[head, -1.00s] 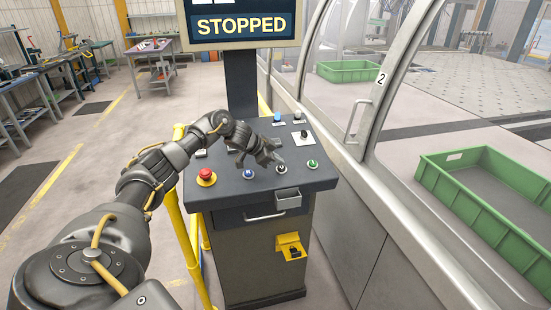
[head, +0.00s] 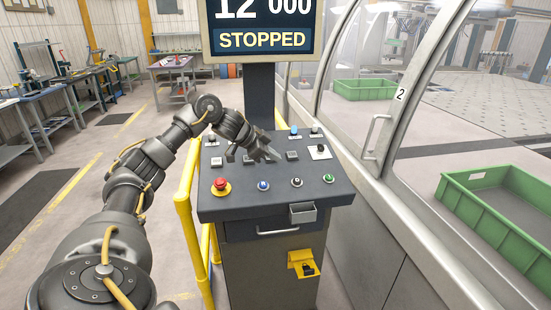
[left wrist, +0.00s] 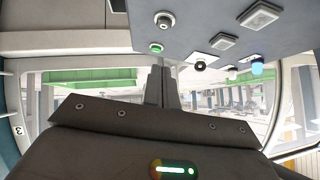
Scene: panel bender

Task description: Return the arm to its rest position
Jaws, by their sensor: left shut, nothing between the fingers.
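My left arm reaches in from the left in the head view. My left gripper (head: 266,157) is shut and empty. It hovers over the back part of the control console (head: 285,201), behind the front row of buttons, and partly hides the controls there. Its closed fingers also show in the left wrist view (left wrist: 160,87), with the panel's buttons beyond and no contact visible. My right gripper is in neither view.
A red stop button (head: 221,185) and blue, black and green buttons line the console's front. The screen (head: 262,40) reads STOPPED. A yellow rail (head: 187,205) stands beside my arm. The machine's glazed door (head: 385,110) and green crates (head: 500,215) are at right.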

